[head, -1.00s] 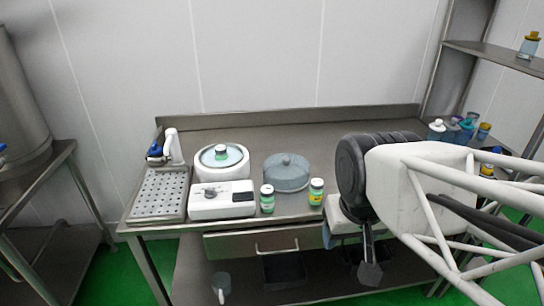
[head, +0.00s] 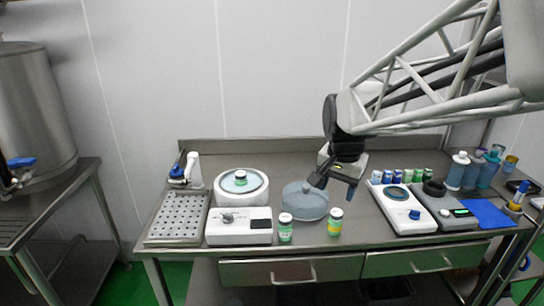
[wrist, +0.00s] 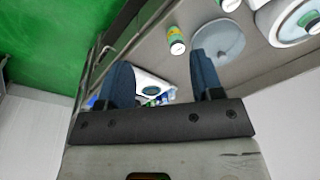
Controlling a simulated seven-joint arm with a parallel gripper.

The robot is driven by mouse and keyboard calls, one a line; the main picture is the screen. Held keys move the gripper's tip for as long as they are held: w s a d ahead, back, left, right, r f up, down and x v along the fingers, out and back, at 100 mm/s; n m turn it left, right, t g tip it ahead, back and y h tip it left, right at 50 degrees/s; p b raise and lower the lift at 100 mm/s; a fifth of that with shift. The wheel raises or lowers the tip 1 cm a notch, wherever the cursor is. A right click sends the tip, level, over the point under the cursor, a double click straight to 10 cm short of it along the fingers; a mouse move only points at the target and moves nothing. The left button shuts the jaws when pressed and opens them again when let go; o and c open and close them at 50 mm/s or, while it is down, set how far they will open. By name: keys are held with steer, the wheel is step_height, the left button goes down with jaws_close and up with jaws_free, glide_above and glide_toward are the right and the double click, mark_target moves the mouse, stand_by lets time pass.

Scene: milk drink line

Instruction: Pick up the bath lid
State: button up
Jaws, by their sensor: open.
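The bath lid is a translucent grey-blue round cover (head: 302,205) with a small knob on top. It lies on the steel table, right of the white round bath (head: 262,196). In the wrist view the lid (wrist: 222,42) shows beyond the right finger, near the top. My gripper (head: 336,189) is above the table, just right of the lid and close to its knob in the head view. The jaws are open and empty, and in the wrist view the fingers (wrist: 160,62) stand well apart. Whether a finger touches the lid cannot be told.
Two green-labelled bottles (head: 285,230) (head: 334,223) stand in front of the lid at the table's front edge. A white scale-like device (head: 408,217) is to the right. A perforated tray (head: 180,216) is at the left.

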steer(key=w+f+m, duration=0.3)
steer(key=w, duration=0.6)
steer(key=w+f+m, duration=0.2)
steer(key=w, duration=0.7)
steer(key=m+g, duration=0.2)
steer(key=m, duration=0.3)
glide_above(306, 186)
steer(key=f, duration=0.6)
steer(key=s+f, duration=0.1)
steer(key=f, duration=0.2)
steer(key=shift+f, duration=0.15)
steer(key=shift+w+f+m, duration=0.4)
steer(key=shift+w+f, duration=0.05)
steer(key=shift+w, duration=0.15)
steer(key=shift+f, duration=0.1)
steer(key=shift+f, duration=1.2)
steer(key=shift+f, duration=0.1)
steer(key=shift+s+f, duration=0.2)
steer(key=shift+f, duration=2.3)
